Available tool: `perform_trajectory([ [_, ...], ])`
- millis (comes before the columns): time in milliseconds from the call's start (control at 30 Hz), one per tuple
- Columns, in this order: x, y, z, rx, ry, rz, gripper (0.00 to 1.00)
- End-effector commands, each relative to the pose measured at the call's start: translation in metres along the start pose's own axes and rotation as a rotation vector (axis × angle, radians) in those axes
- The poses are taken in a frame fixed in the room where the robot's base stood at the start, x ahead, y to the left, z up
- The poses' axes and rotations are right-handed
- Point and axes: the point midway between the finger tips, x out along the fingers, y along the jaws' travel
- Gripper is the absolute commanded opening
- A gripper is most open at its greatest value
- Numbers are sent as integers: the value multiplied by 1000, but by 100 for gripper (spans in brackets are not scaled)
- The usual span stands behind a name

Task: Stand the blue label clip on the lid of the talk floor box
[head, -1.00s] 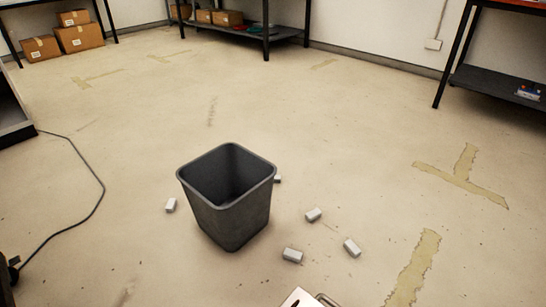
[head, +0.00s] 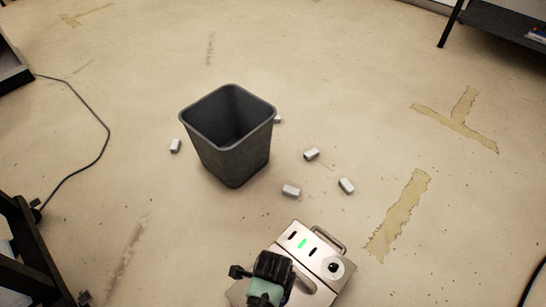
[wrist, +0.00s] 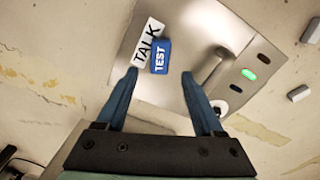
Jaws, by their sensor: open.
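The talk floor box (head: 328,247) is a metal box on the floor at the bottom of the head view, with a green light, dark slots, a round black knob and a handle. Its metal lid (wrist: 188,25) fills the middle of the wrist view. A white TALK label (wrist: 147,42) and the blue label clip (wrist: 160,57), marked TEST, are side by side over the lid. I cannot tell whether the clip stands or lies flat. My gripper (wrist: 160,75) is open, its blue fingertips apart just short of the clip. In the head view my arm covers part of the box.
A grey bin (head: 229,135) stands beyond the box, with several small white blocks around it, one (head: 346,186) at its right. A dark cable (head: 108,130) lies at left and a dark shelf (head: 505,22) stands at upper right. The floor at right is mostly clear.

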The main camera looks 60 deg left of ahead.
Motion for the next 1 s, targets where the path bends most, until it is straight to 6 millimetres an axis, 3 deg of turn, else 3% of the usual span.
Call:
perform_trajectory([
  [33,-13,0,0,0,0,-1,69],
  [200,-28,0,0,0,0,0,69],
  [533,-31,-1,0,-1,1,-4,69],
  [667,-50,-32,-11,-30,8,-95,69],
  [767,-93,-85,-34,-94,42,-269,69],
  [833,-139,-127,-59,-154,98,-428,69],
  [900,-195,-165,-88,-221,185,-590,69],
  [967,-246,-190,-113,-274,280,-719,69],
  [1000,-282,-202,-129,-307,352,-798,69],
])
